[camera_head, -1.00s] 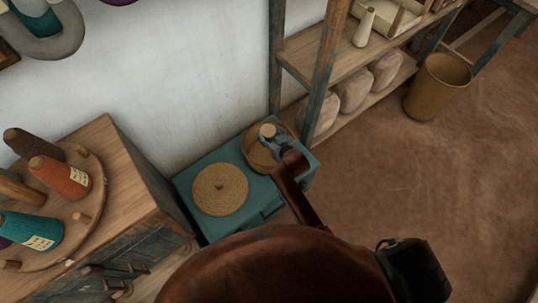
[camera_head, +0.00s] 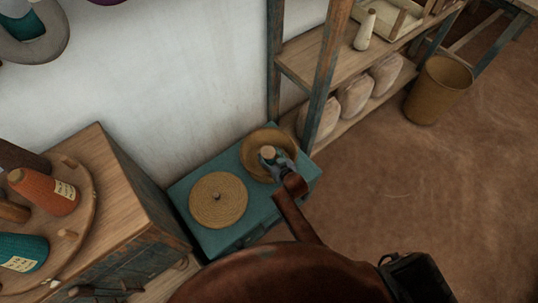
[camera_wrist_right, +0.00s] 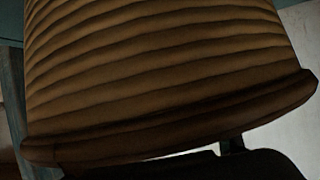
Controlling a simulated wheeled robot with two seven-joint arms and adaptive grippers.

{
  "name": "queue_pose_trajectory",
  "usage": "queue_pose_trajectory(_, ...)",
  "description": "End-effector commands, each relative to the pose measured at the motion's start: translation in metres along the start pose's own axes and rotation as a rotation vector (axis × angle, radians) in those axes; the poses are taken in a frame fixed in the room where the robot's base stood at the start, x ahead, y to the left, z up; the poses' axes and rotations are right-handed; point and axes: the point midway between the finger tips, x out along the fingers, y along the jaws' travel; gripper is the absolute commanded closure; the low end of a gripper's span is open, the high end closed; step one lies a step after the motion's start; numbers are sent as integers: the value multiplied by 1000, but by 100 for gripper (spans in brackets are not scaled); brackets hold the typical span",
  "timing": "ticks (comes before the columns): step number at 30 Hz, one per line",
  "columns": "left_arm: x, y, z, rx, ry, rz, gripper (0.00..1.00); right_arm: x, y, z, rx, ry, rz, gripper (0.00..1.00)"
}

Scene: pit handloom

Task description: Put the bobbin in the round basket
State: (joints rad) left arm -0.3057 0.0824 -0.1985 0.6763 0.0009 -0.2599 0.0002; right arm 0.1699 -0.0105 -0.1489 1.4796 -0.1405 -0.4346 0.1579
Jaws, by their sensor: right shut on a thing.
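The round basket (camera_head: 253,143) is a coiled, tan, open bowl on a teal chest. Its lid (camera_head: 218,200) with a small knob lies flat to its left. My right gripper (camera_head: 272,160) is over the basket's near right part, shut on the bobbin (camera_head: 268,152). Only the bobbin's pale round end shows clearly; the gripper hides the rest. I cannot tell whether the bobbin touches the basket. In the right wrist view a ribbed brown wall (camera_wrist_right: 165,80), apparently the basket's side, fills most of the picture. My left gripper is not in view.
The teal chest (camera_head: 228,238) stands by the white wall. A wooden cabinet (camera_head: 125,200) with several coloured cones is at left. Shelves (camera_head: 315,60) with wrapped bundles stand behind right. A tall bin (camera_head: 437,90) stands on open brown floor.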

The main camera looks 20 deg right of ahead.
Motion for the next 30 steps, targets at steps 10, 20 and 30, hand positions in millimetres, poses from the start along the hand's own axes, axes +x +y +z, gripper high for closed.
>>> queue_pose_trajectory(10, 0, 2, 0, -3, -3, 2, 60, 2, 0, 2, 0, 1, 0, 44)
queue_pose_trajectory(20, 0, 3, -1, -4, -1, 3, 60, 1, 0, 2, 0, 0, 0, 32)
queue_pose_trajectory(30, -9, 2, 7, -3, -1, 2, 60, -20, 1, -3, 0, 0, 2, 32)
